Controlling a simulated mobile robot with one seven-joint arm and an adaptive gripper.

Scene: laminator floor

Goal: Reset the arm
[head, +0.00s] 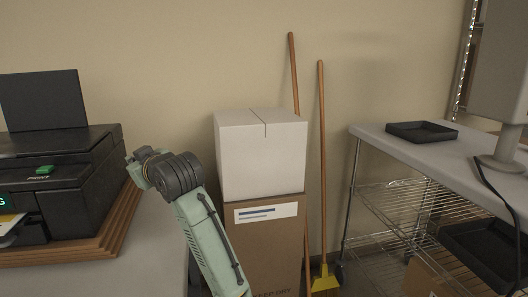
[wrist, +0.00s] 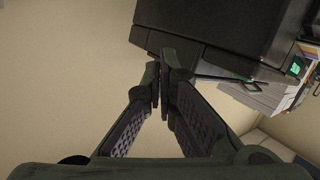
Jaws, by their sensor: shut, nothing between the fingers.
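My arm (head: 205,235) reaches up from the bottom of the head view. It bends at a dark grey joint between the printer and the stacked boxes. I cannot make out the gripper fingers in the head view. In the wrist view my gripper (wrist: 161,88) is shut, its fingertips together with nothing between them. The black printer (head: 95,165) stands at the left in the head view. A dark machine body (wrist: 235,28), apparently the printer, appears tilted beyond the fingertips in the wrist view. I cannot tell the gap between it and the fingers.
A white box (head: 260,160) sits on a brown carton (head: 265,250) right of my arm. Two wooden handles lean on the wall; one belongs to a yellow broom (head: 324,279). A grey table (head: 450,157) with a black tray (head: 421,132) stands at the right.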

